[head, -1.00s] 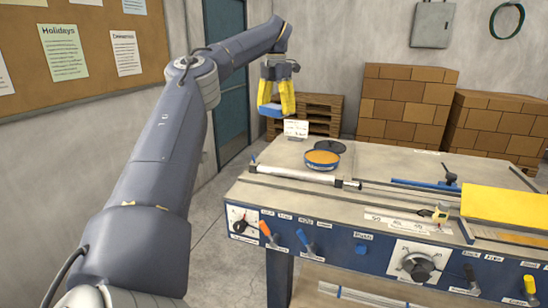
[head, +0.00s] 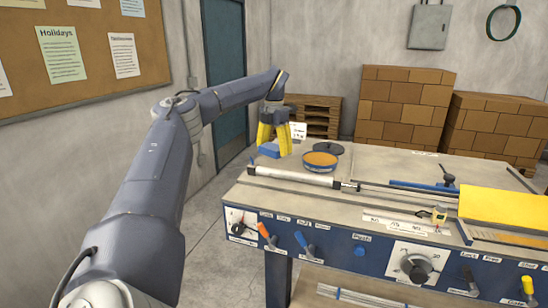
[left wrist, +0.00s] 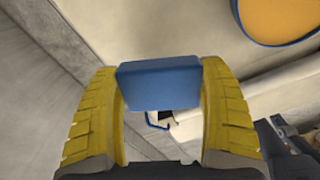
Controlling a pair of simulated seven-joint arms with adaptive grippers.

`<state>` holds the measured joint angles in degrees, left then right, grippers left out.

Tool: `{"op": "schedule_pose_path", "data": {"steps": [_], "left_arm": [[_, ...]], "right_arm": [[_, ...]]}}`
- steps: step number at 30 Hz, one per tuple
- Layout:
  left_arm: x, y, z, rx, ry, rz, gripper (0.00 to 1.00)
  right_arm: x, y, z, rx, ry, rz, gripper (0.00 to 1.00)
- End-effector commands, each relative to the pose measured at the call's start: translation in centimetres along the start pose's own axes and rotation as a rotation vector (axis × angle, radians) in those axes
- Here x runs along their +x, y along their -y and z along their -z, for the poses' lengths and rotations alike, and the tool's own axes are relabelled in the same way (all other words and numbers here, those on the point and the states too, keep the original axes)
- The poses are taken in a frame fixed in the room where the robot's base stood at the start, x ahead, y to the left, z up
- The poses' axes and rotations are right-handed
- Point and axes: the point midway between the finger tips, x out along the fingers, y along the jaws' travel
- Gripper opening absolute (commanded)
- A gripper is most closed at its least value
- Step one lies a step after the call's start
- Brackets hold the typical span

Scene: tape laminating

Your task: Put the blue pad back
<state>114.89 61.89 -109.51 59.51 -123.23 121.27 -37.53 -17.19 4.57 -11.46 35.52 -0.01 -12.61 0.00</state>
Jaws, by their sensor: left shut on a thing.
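My left gripper (head: 274,147) has yellow fingers and is shut on the blue pad (head: 268,150). It holds the pad low over the far left corner of the workbench (head: 330,205). In the left wrist view the blue pad (left wrist: 160,82) sits between the two fingertips of the left gripper (left wrist: 160,90). I cannot tell whether the pad touches the bench top. My right gripper is not in view.
An orange-topped round dish (head: 320,160) with a dark rim stands right of the pad, with a dark disc (head: 328,148) behind it. A small white card (head: 298,131) stands behind the gripper.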

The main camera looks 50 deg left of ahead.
Motion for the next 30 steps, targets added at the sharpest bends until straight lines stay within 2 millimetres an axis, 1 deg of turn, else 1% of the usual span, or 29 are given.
{"op": "schedule_pose_path", "data": {"steps": [3, 7, 20, 21, 26, 30], "left_arm": [[1.6, 0.0, 0.1, 0.001, -0.003, -0.001, 0.54], [3.0, -0.1, 0.1, 0.0, -0.002, 0.0, 0.54], [3.5, 0.0, 0.0, 0.0, -0.001, 0.0, 0.54], [3.5, 0.0, 0.0, 0.0, 0.0, 0.0, 0.81], [3.5, 0.0, 0.0, 0.0, 0.0, -0.001, 1.0], [3.5, 0.0, 0.0, 0.0, 0.0, -0.001, 1.0]], "right_arm": [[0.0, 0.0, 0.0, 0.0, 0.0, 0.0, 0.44], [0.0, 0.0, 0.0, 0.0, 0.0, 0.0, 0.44], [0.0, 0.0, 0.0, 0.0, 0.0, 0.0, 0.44], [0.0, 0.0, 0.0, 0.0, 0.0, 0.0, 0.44], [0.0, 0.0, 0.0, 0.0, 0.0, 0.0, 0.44], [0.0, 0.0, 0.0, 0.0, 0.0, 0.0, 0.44]]}}
